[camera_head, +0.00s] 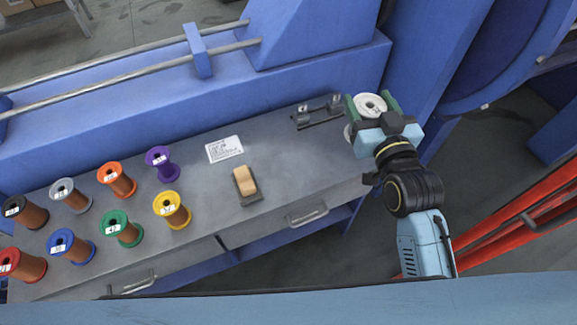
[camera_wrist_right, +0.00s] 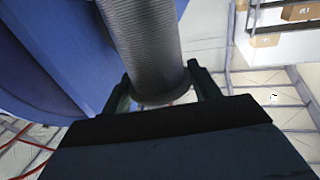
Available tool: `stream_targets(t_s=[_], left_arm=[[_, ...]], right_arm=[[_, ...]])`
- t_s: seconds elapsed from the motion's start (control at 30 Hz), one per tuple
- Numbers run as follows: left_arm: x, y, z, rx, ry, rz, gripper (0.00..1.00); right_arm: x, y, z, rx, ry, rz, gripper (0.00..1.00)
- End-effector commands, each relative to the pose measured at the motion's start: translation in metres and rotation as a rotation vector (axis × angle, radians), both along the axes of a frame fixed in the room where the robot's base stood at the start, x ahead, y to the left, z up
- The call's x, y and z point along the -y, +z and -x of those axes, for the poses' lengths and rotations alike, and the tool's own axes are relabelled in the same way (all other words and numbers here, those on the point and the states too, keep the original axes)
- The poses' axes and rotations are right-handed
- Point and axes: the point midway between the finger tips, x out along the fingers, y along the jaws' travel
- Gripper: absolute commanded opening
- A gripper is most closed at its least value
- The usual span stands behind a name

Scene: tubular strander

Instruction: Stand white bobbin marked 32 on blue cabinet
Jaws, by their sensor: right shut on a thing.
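A white bobbin (camera_head: 370,103) is held between the green fingers of my right gripper (camera_head: 372,106), over the right end of the grey-topped bench. Its round white end faces up toward the head camera; no number is readable on it. In the right wrist view a ribbed grey cylinder (camera_wrist_right: 145,45), which looks like the bobbin's wound body, sits between the two fingers (camera_wrist_right: 162,88). I cannot make out a separate blue cabinet for certain. My left gripper is not in view.
The grey bench top (camera_head: 285,150) has drawers with handles in front. Several coloured bobbins, such as the yellow one (camera_head: 172,210), stand at its left. A label sheet (camera_head: 225,149), a wood-topped block (camera_head: 245,185) and a metal stand (camera_head: 318,112) lie nearby. Red bars (camera_head: 500,235) are at right.

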Motion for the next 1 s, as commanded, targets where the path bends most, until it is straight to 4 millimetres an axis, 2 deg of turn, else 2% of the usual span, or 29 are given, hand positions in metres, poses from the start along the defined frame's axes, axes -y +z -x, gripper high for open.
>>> stream_targets(t_s=[0.03,0.2,0.43,0.73,1.0], left_arm=[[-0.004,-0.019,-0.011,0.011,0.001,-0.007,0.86],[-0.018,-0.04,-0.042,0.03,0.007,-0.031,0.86],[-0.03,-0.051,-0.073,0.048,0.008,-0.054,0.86],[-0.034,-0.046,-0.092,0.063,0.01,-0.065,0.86],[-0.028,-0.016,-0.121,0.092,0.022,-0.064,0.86]], right_arm=[[-0.005,-0.022,-0.011,0.009,0.033,0.002,0.2],[-0.021,-0.064,-0.041,0.009,0.134,0.004,0.2],[-0.028,-0.099,-0.07,0.006,0.219,0.011,0.2],[-0.028,-0.118,-0.081,0.0,0.25,0.012,0.2],[-0.028,-0.154,-0.081,0.0,0.249,0.013,0.2]])
